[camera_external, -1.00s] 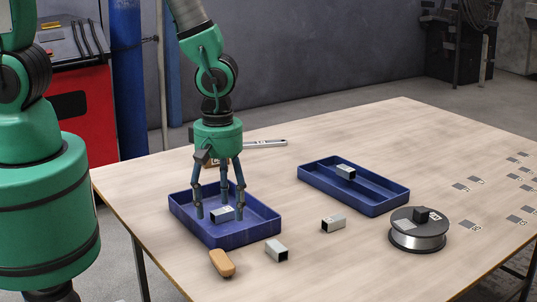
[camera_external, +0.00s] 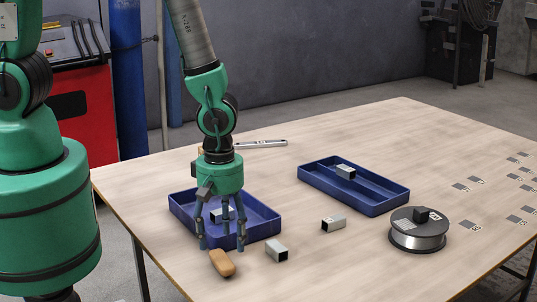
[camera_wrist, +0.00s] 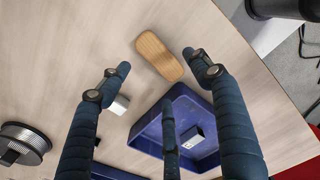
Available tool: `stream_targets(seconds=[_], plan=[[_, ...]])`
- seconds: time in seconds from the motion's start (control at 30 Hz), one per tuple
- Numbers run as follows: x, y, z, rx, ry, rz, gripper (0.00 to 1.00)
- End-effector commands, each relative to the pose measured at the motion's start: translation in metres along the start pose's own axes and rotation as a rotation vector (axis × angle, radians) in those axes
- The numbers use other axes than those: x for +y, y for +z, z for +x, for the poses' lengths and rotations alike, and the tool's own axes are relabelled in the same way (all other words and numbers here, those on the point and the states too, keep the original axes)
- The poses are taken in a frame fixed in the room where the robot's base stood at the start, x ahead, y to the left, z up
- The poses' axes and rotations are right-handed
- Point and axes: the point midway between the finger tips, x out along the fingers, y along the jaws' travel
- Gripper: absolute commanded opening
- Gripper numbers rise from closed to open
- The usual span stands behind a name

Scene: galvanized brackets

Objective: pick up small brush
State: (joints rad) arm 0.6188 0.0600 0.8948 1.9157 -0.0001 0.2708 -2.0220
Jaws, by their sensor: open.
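The small brush (camera_external: 222,262) lies on the table just in front of the near blue tray, its tan wooden back facing up. In the wrist view the brush (camera_wrist: 159,56) lies beyond the fingertips, between the two outer fingers. My gripper (camera_external: 222,240) is open and empty, with three dark blue fingers. It hangs over the front part of the near tray, behind and above the brush and apart from it. In the wrist view my gripper (camera_wrist: 160,85) shows its fingers spread wide. Any bristles are hidden underneath.
The near blue tray (camera_external: 262,234) holds a metal bracket piece (camera_wrist: 192,137). Two more bracket pieces, one (camera_external: 277,251) close to the brush and one (camera_external: 333,223) farther right, lie on the table. A second blue tray (camera_external: 385,205) and a spool (camera_external: 418,240) stand to the right.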

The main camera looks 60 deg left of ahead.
Motion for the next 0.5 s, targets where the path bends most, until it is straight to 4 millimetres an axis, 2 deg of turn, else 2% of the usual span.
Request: stream_targets(seconds=[0.5], plan=[[-0.0005,-0.0003,0.0079,0.000,-0.001,0.000,0.64]])
